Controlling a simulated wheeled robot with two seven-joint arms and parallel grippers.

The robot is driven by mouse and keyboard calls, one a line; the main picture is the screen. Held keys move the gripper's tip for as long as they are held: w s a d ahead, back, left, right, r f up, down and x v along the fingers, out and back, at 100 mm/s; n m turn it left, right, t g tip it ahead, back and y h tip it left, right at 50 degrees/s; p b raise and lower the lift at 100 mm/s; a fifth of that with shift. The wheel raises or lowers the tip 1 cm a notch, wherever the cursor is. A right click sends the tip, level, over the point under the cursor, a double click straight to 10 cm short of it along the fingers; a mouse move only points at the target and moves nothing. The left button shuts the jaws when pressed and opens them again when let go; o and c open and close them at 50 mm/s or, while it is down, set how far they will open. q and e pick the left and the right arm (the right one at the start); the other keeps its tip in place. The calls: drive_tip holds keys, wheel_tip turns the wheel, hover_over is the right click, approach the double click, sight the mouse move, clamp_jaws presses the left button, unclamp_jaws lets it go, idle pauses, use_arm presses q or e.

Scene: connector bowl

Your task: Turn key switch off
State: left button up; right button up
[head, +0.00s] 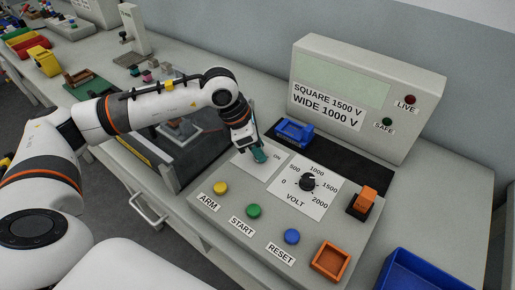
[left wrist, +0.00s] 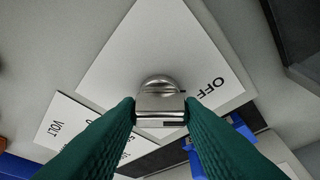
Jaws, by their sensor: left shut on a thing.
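The key switch (left wrist: 160,84) is a round metal lock with a flat metal key (left wrist: 160,110), on a white plate (left wrist: 112,70) marked OFF and ON. In the left wrist view the key is between the green fingertips of my left gripper (left wrist: 160,112), which is shut on it. In the head view my left gripper (head: 259,153) is down at the white plate (head: 272,170), beside the ON mark, and hides the key. OFF shows in the left wrist view, to the right of the lock. My right gripper is not in view.
The panel also bears a VOLT dial (head: 307,182), yellow ARM (head: 220,188), green START (head: 253,210) and blue RESET (head: 291,236) buttons, and an orange switch (head: 365,198). Behind stands a display box (head: 405,122) with LIVE and SAFE lamps. A blue connector (head: 294,131) lies close behind my gripper.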

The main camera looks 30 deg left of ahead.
use_arm(q)
drive_tip(key=shift+w, duration=0.1)
idle(0.4)
drive_tip(key=o, duration=1)
drive_tip(key=b+v, duration=0.1)
drive_tip(key=v, duration=1.1)
drive_tip(key=shift+r, duration=0.15)
